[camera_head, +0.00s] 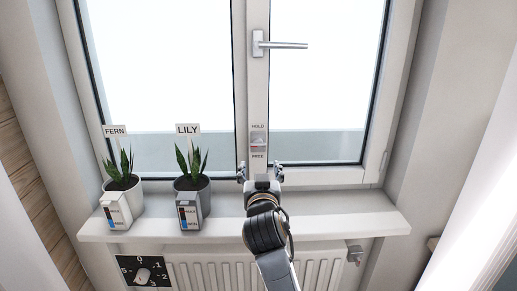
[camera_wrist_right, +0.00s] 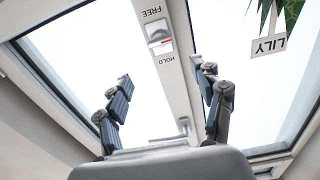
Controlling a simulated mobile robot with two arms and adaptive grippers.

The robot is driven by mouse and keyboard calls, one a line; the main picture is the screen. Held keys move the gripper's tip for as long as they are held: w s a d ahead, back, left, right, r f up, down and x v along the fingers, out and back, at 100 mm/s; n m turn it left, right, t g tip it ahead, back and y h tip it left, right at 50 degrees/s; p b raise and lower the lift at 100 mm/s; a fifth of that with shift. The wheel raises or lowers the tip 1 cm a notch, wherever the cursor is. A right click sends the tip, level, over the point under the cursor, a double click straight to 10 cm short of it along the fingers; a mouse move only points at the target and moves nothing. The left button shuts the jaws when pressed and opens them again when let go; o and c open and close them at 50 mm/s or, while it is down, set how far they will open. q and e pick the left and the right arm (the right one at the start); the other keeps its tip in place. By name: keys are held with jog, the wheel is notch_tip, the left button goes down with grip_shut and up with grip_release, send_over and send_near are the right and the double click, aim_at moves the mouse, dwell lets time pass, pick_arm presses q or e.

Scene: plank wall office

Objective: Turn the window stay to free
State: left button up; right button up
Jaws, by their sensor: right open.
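The window stay (camera_head: 258,142) is a small grey fitting on the middle window post. The word HOLD is above it and FREE below it. In the right wrist view the open fingers (camera_wrist_right: 165,82) are apart from the stay. My left gripper is not in view.
A window handle (camera_head: 280,45) is higher on the post. A white sill (camera_head: 330,224) holds a FERN pot (camera_head: 122,200) and a LILY pot (camera_head: 191,200) on the left. Below are a radiator (camera_head: 205,270) and a dial (camera_head: 142,275). The sill's right part is clear.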

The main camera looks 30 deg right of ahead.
aim_at(258, 146)
jog(key=p+x, duration=0.1)
jog(key=x, duration=1)
jog(key=shift+w+d+p, duration=0.15)
jog(key=shift+w+p, duration=0.2)
jog(key=shift+p, duration=0.05)
jog(key=c, duration=1.2)
jog(key=shift+o, duration=0.2)
